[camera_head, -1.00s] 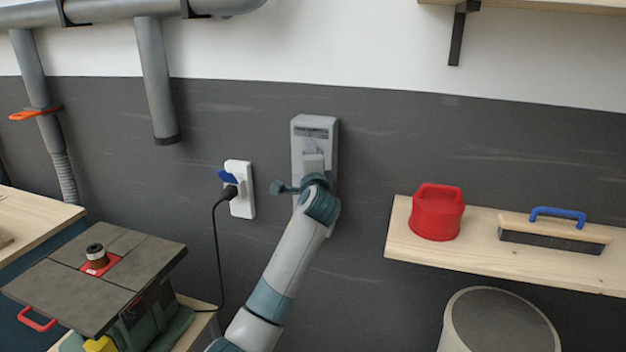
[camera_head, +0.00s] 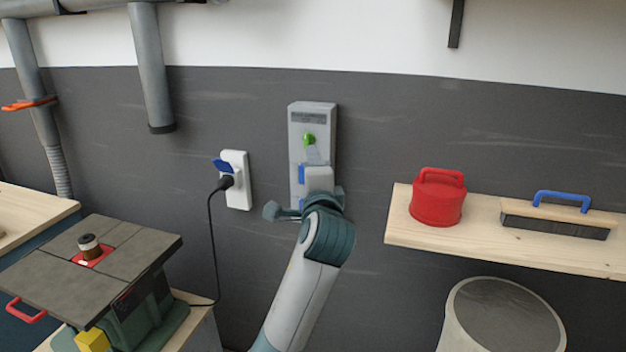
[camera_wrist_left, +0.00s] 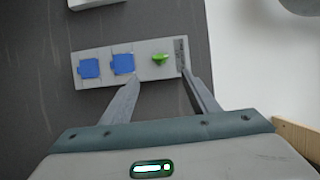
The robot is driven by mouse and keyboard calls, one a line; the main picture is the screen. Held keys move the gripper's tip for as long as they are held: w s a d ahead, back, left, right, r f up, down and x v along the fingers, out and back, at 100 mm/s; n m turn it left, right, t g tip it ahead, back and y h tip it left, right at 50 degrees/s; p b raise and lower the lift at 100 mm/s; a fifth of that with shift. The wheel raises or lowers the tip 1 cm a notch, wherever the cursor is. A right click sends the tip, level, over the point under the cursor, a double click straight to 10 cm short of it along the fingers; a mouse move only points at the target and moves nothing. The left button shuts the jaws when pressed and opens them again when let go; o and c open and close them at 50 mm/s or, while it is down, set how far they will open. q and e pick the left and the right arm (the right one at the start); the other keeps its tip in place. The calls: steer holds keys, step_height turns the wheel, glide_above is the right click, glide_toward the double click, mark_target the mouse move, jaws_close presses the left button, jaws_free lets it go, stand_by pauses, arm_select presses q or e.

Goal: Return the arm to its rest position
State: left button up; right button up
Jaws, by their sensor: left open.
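A grey wall box (camera_head: 313,109) is fixed to the dark wall, with a green knob (camera_head: 309,139) below its label. In the left wrist view, the box (camera_wrist_left: 98,53) also carries two blue socket covers (camera_wrist_left: 123,63) in line with the green knob (camera_wrist_left: 160,58). My left gripper (camera_wrist_left: 162,77) is open and empty. Its two fingers stand apart in front of the box, with the knob showing between and beyond their tips. In the head view, my left gripper (camera_head: 314,160) hides the lower part of the box. My right gripper is not in view.
A white socket (camera_head: 238,194) with a black plug and cable is left of the box. A wooden shelf (camera_head: 400,226) at right holds a red canister (camera_head: 437,198) and a blue-handled brush (camera_head: 556,215). A machine table (camera_head: 130,240) stands lower left, a round bin (camera_head: 505,325) lower right.

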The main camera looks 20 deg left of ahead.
arm_select(q)
steer(key=shift+s+d, duration=0.2)
steer(key=shift+s, duration=0.4)
steer(key=shift+f, duration=0.1)
